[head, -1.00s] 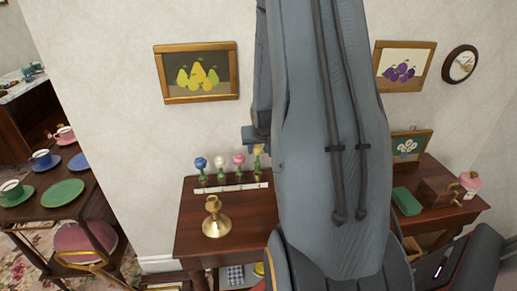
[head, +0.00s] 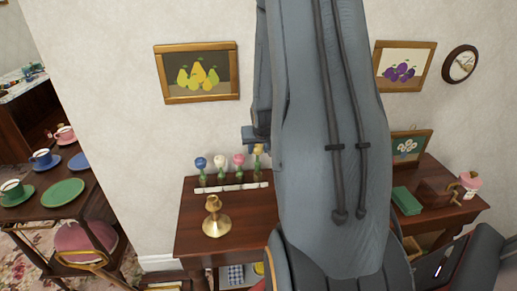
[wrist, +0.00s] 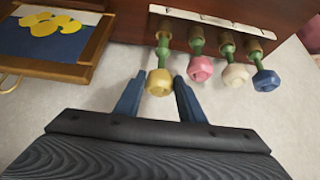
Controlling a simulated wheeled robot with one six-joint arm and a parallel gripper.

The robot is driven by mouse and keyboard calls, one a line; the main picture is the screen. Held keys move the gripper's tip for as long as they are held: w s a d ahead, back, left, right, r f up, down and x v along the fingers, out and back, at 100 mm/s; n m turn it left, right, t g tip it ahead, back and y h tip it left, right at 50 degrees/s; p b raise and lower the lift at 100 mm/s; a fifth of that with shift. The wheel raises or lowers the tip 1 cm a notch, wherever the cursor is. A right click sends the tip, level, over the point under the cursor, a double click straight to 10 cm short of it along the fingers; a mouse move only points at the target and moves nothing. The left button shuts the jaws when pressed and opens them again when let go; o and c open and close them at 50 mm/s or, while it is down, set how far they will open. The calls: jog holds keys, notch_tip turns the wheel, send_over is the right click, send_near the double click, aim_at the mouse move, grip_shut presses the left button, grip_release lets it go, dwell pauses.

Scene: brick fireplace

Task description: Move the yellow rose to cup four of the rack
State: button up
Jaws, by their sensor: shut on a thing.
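The yellow rose (wrist: 159,82) has its bloom between the two fingertips of my gripper (wrist: 157,88) in the wrist view, and my gripper is shut on it. Its green stem runs to a brown cup at the left end of the rack (wrist: 207,17) in that view. In the head view the yellow rose (head: 258,149) is at the right end of the row, partly hidden by my gripper (head: 256,140). The pink rose (wrist: 200,69), white rose (wrist: 236,75) and blue rose (wrist: 265,79) stand in the other cups. Cup numbers are not legible.
A brass candlestick (head: 215,219) stands in front of the rack on the dark wooden table (head: 193,233). A pear picture (head: 197,72) hangs on the wall above. My arm hides the middle of the head view. A green box (head: 406,201) lies at the right.

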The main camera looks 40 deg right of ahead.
aim_at(258, 159)
jog(key=shift+f+b, duration=1.25)
jog(key=shift+f, duration=0.85)
jog(key=o, duration=1)
jog(key=shift+c, duration=0.2)
jog(key=v, duration=0.8)
jog(key=shift+b, duration=0.3)
jog(key=shift+f, duration=0.1)
